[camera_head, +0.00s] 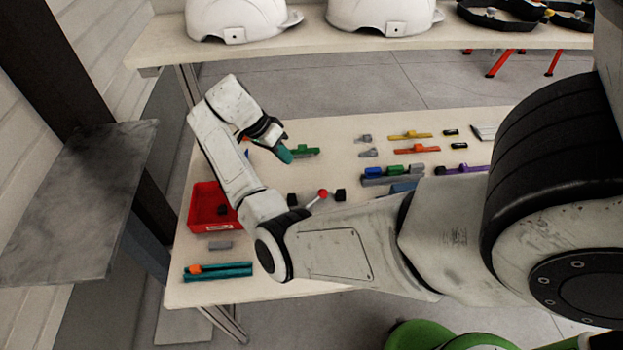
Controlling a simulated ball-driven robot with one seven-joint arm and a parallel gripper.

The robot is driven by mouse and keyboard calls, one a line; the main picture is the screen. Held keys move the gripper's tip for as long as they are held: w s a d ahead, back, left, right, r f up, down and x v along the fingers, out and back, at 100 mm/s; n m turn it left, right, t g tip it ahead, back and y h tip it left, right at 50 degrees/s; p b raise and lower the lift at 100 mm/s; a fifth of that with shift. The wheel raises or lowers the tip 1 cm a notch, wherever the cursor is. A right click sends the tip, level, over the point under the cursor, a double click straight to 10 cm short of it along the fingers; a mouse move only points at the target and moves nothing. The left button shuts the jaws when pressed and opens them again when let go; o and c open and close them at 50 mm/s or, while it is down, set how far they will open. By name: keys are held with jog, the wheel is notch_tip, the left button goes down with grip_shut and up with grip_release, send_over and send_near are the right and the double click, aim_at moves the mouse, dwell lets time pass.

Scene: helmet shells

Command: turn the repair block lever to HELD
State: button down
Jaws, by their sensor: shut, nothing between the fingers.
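A lever with a red knob (323,193) and a pale shaft shows just above my forearm, near the middle of the table. A small dark block stands on each side of it, one at left (292,199) and one at right (340,194). The shaft slants up to the right; its lower end and base are hidden by my arm. No HELD marking can be read.
A red bin (206,207) stands at the table's left, with a grey piece (220,245) and teal bars (230,271) in front. Several coloured parts lie at right, including an orange one (416,149). White helmet shells (236,18) sit on the back bench (165,48).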

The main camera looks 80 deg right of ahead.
aim_at(316, 199)
jog(key=shift+m, duration=0.6)
jog(key=b+x, duration=0.1)
jog(key=x, duration=0.4)
jog(key=b+x, duration=0.1)
jog(key=x, duration=0.2)
jog(key=shift+s+d+b, duration=0.3)
jog(key=shift+s+d, duration=0.05)
jog(key=shift+s+a+f+p, duration=0.3)
jog(key=shift+s+f+p, duration=0.1)
jog(key=shift+s, duration=0.2)
jog(key=shift+s+a+f+p, duration=0.25)
jog(key=shift+s+f+p, duration=0.1)
jog(key=shift+s, duration=0.25)
jog(key=shift+s+a+f, duration=0.2)
jog(key=shift+s+f, duration=0.2)
jog(key=shift+s, duration=0.1)
